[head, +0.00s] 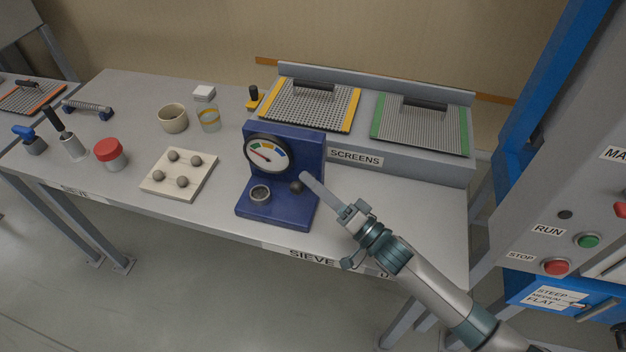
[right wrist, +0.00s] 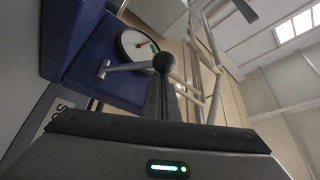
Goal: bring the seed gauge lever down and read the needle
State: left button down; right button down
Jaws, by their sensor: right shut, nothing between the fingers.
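The blue seed gauge (head: 282,208) stands on the bench with a round, coloured dial (head: 267,153) on its upright plate. A thin reddish needle seems to lie at the dial's left side; its exact reading is too small to tell. The lever's dark ball knob (head: 297,187) is at the gauge's right side. In the right wrist view, the grey lever runs from the dial side to the ball knob (right wrist: 164,62). My right gripper (head: 306,177) is shut and empty, its tips close by the knob; contact is unclear. My left gripper is not in view.
A small metal cup (head: 260,193) sits on the gauge's base. Screens (head: 421,125) are on a raised rack behind. A control panel (head: 565,235) stands right.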

jog(key=f+n+b, duration=0.1)
jog(key=s+f+y+b, duration=0.1)
jog(key=shift+s+a+n+b, duration=0.2)
jog(key=shift+n+b, duration=0.1)
jog(key=shift+n, duration=0.1)
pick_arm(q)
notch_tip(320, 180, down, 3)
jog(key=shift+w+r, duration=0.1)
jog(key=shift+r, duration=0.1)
pick_arm(e)
jog(key=shift+r, duration=0.1)
